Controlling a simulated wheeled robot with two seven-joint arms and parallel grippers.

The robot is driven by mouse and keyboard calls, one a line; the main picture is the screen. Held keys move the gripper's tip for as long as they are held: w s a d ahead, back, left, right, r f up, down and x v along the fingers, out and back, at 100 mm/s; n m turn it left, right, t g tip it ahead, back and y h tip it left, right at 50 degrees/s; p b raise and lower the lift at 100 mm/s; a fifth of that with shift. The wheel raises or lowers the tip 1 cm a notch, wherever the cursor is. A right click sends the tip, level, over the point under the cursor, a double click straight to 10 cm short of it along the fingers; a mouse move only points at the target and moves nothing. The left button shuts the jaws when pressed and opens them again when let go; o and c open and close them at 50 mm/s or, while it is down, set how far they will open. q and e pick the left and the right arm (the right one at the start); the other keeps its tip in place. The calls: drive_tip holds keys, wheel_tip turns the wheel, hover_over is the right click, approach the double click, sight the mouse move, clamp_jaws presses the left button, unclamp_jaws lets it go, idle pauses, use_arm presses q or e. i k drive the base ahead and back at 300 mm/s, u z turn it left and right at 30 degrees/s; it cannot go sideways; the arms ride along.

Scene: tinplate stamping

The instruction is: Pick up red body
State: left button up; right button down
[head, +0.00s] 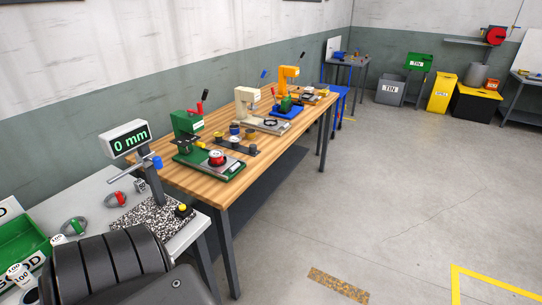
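A small round red piece (217,158) sits on the base of the green press (189,136) at the near end of the wooden bench. A grey ring-shaped item with a red part (117,199) lies on the grey table at the left, near the display stand. I cannot tell from this view which of the two is the red body. Neither my left nor my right gripper shows.
A gauge reading "0 mm" (126,142) stands on a speckled plate (150,217). A green tray (22,240) is at the left edge. A cream press (247,101) and an orange press (288,76) stand farther along the wooden bench (173,176).

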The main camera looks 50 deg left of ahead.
sight(218, 160)
drive_tip(key=z, duration=0.1)
drive_tip(key=k, duration=0.2)
drive_tip(key=z, duration=0.1)
drive_tip(key=i, duration=2.2)
drive_tip(key=u, duration=0.8)
drive_tip(key=i, duration=1.55)
drive_tip(key=u, duration=1.95)
drive_tip(key=i, duration=1.05)
drive_tip(key=u, duration=1)
